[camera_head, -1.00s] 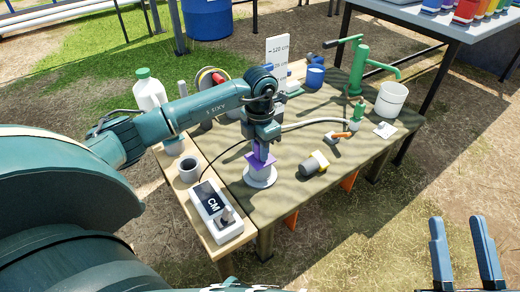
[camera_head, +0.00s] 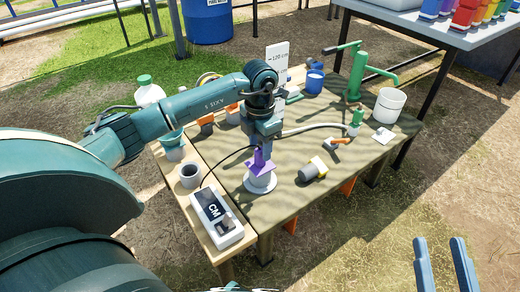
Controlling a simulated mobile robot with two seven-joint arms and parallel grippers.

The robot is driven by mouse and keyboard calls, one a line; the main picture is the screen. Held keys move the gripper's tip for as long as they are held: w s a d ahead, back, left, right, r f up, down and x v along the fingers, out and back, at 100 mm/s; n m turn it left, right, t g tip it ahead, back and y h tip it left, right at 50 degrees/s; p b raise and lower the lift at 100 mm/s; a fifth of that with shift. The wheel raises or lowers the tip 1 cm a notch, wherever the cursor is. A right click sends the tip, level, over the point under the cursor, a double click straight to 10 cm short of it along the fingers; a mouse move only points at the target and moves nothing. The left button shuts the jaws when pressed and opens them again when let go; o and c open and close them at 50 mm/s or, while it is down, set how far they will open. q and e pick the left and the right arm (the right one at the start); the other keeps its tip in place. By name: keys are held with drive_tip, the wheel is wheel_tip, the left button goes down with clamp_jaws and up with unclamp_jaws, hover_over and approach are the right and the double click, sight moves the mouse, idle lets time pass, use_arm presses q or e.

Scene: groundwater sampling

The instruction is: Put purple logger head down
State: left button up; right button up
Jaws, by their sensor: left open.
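The purple logger head (camera_head: 259,163) stands on a white round base (camera_head: 260,182) near the front edge of the wooden table, beside the CM meter. My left gripper (camera_head: 265,146) is directly above the logger head, pointing down, with its fingers at the purple part's top. It is open; the fingertips are small and partly hidden, so I cannot tell whether they touch the purple part. My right gripper (camera_head: 442,266) is at the lower right edge, away from the table, with its two blue fingers apart and nothing between them.
The white CM meter (camera_head: 217,216) lies on the side plank, with a grey cup (camera_head: 190,174) behind it. A green hand pump (camera_head: 356,75) and white bucket (camera_head: 389,105) stand at the back right.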

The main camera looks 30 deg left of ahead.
use_arm(q)
wheel_tip(320, 180, up, 8)
drive_tip(key=shift+p, duration=1.2)
drive_tip(key=shift+d, duration=0.2)
drive_tip(key=s+d+f+m+g+h, duration=0.1)
drive_tip(key=s+d+f+h, duration=0.15)
drive_tip(key=d, duration=0.45)
drive_tip(key=s+d+f+m+h, duration=0.1)
drive_tip(key=s+d+f+h, duration=0.1)
drive_tip(key=s+d+h, duration=0.3)
drive_tip(key=s+d+r+g+h, duration=0.2)
drive_tip(key=s+d+h, duration=0.4)
drive_tip(key=d, duration=0.7)
drive_tip(key=s+d+r+n+t+h, duration=0.2)
drive_tip(key=s+d+r+n+h, duration=0.35)
drive_tip(key=r+h, duration=0.2)
drive_tip(key=w+a+r+n+t, duration=0.1)
drive_tip(key=a+r+n+t, duration=0.3)
drive_tip(key=n+t, duration=0.8)
drive_tip(key=a+f+n+t+y, duration=0.2)
drive_tip(key=n+y, duration=0.4)
drive_tip(key=n, duration=0.3)
drive_tip(key=a+f+n+t+y, duration=0.1)
drive_tip(key=a+n+t+y, duration=0.2)
drive_tip(key=n, duration=0.6)
drive_tip(key=t+y, duration=0.2)
drive_tip(key=shift+w+a+f+y, duration=0.3)
drive_tip(key=shift+a+f+y, duration=0.05)
drive_tip(key=shift+a+y, duration=0.05)
